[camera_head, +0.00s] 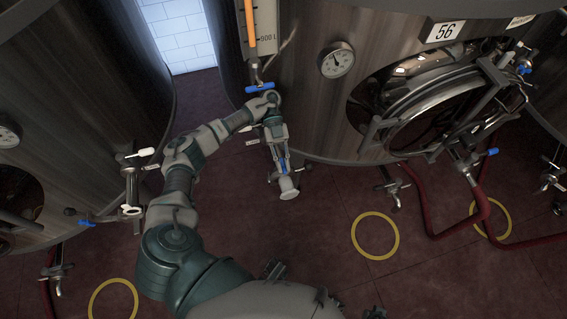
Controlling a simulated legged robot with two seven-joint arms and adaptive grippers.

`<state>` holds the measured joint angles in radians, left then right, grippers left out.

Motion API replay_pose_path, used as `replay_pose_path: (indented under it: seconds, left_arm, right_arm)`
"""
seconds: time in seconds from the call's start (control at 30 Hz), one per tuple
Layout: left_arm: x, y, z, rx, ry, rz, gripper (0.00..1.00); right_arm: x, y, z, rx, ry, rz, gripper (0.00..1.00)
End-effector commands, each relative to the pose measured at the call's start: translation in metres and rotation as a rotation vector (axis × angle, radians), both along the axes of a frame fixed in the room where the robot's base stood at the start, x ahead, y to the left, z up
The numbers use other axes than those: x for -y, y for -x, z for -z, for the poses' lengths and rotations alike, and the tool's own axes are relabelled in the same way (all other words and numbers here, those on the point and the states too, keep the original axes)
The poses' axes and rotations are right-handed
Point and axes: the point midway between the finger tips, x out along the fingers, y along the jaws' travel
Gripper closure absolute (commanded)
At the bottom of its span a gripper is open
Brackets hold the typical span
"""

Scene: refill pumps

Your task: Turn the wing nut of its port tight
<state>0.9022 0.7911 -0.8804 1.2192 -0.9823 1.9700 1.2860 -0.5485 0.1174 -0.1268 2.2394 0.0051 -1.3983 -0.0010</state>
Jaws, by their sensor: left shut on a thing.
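My left gripper (281,152) points down at the foot of the tank marked 56. Its fingers are closed at a port fitting (288,187) with a pale round end facing me. The wing nut is between the fingertips and too small and covered to make out clearly. A blue part (283,166) shows right at the fingertips. My right gripper is not in view.
The tank (300,110) stands close behind the gripper, with a gauge (337,60) and a round open hatch (425,115). A blue-handled valve (259,88) sits just above my wrist. Red hoses (475,215) and yellow floor rings (375,236) lie to the right.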

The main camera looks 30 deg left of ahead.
Motion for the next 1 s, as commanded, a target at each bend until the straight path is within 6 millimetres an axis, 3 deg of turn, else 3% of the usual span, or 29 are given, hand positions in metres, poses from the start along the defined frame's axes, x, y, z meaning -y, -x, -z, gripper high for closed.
replay_pose_path:
  seconds: [0.43,0.47,0.5,0.57,0.87,1.0]
  left_arm:
    - [0.002,0.0,0.0,0.0,0.004,0.013,1.0]
    - [0.002,0.0,0.0,0.0,0.004,0.013,0.83]
    - [0.002,0.001,0.0,-0.001,0.003,0.012,0.73]
    - [0.001,0.0,0.0,0.0,0.002,0.012,0.62]
    - [-0.001,0.0,-0.001,0.0,0.002,0.01,0.62]
    - [-0.001,-0.001,-0.017,0.003,0.003,0.011,0.62]
  right_arm:
    - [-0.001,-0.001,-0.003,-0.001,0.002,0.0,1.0]
    - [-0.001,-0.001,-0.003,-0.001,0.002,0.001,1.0]
    - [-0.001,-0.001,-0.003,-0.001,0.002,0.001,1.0]
    - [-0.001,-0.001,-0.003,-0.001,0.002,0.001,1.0]
    - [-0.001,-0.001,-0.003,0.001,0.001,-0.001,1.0]
    - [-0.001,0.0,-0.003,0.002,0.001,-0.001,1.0]
